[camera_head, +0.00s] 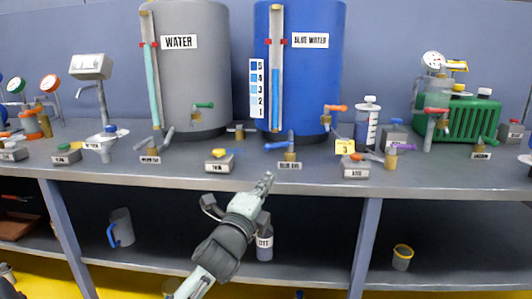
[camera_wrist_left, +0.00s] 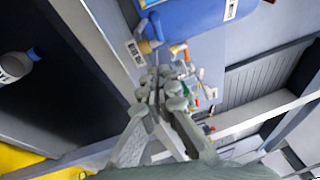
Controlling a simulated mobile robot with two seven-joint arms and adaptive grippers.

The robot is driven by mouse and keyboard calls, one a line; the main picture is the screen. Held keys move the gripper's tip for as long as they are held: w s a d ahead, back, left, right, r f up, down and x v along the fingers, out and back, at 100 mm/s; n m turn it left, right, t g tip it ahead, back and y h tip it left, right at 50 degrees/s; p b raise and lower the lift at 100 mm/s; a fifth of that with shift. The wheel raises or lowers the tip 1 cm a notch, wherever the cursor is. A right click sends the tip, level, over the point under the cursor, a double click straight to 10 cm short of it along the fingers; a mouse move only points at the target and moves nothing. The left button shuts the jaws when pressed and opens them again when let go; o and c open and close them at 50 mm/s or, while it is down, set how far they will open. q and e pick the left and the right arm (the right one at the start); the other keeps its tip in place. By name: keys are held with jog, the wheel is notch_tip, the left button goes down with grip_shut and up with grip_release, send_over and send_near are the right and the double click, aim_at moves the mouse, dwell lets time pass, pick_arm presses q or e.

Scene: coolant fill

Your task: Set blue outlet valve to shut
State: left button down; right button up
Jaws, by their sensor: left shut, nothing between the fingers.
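A small label (camera_head: 289,166) is on the block's front. My left gripper (camera_head: 267,181) is shut and empty, just below and left of the valve in the head view. In the left wrist view the gripper (camera_wrist_left: 164,78) lies near the valve's blue handle (camera_wrist_left: 157,26); I cannot tell whether they touch. My right gripper is not in view.
An orange-handled valve (camera_head: 334,109) is on the blue tank. The bench's front edge (camera_head: 320,183) lies close to my gripper. A bottle (camera_head: 265,243) stands on the shelf below.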

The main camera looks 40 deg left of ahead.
pick_arm(q)
send_near(279, 147)
jog(key=w+d, duration=0.2)
jog(key=w, duration=0.1)
jog(key=w+a, duration=0.1)
jog(key=w+a+p, duration=0.1)
jog(key=shift+a+r, duration=0.3)
jog(key=shift+a, duration=0.05)
jog(key=shift+w+a, duration=0.2)
jog(key=shift+a, duration=0.1)
jog(key=shift+w+a, duration=0.1)
jog(key=shift+a, duration=0.05)
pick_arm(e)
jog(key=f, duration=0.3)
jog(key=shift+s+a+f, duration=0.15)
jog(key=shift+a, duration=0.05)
pick_arm(q)
jog(key=shift+w, duration=0.1)
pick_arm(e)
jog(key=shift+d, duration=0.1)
